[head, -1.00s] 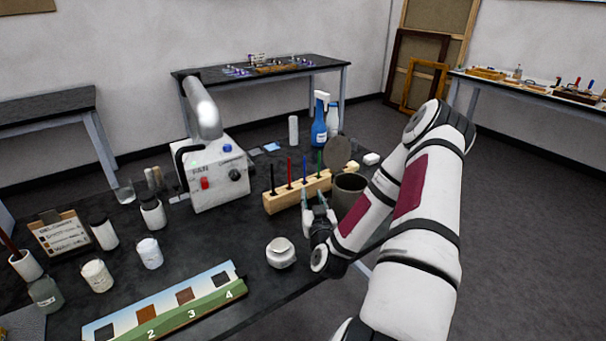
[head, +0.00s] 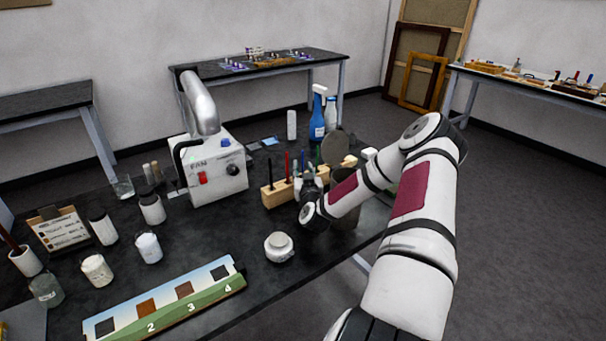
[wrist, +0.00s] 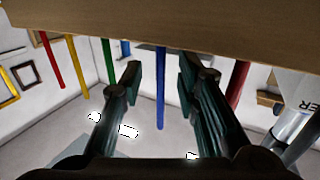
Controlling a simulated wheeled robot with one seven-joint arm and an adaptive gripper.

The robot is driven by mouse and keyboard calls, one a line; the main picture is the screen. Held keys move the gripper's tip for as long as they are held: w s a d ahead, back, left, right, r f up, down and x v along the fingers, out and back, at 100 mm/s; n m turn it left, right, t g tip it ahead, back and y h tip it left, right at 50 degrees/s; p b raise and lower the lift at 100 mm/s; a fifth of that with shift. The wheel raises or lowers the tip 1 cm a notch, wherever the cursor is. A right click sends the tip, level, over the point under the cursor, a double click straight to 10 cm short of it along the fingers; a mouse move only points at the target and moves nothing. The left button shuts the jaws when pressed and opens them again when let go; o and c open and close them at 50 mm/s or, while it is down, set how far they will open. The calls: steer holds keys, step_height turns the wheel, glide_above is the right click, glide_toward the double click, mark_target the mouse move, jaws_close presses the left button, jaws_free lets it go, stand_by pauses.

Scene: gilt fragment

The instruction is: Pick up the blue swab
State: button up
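The blue swab (head: 302,158) stands upright in the wooden rack (head: 277,196) on the black table. In the wrist view the blue swab (wrist: 160,88) shows between the two fingers of my gripper (wrist: 160,76), with a gap on each side. My gripper is open and holds nothing. In the head view my gripper (head: 310,178) is in front of the rack and hides part of it and the lower part of the swab. I cannot tell exactly how deep the swab sits between the fingers.
A red swab (wrist: 237,82) is right of the fingers in the wrist view; green (wrist: 108,60), yellow (wrist: 77,65) and another red swab are left. A dark cup (head: 345,213) is beside my arm.

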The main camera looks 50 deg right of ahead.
steer(key=shift+w+d, duration=0.3)
steer(key=shift+w, duration=0.1)
jaws_close()
steer(key=shift+r, duration=0.15)
step_height(320, 180, up, 6)
steer(key=shift+r, duration=0.2)
steer(key=b+v, duration=0.1)
steer(key=v, duration=1.7)
steer(key=shift+r, duration=0.2)
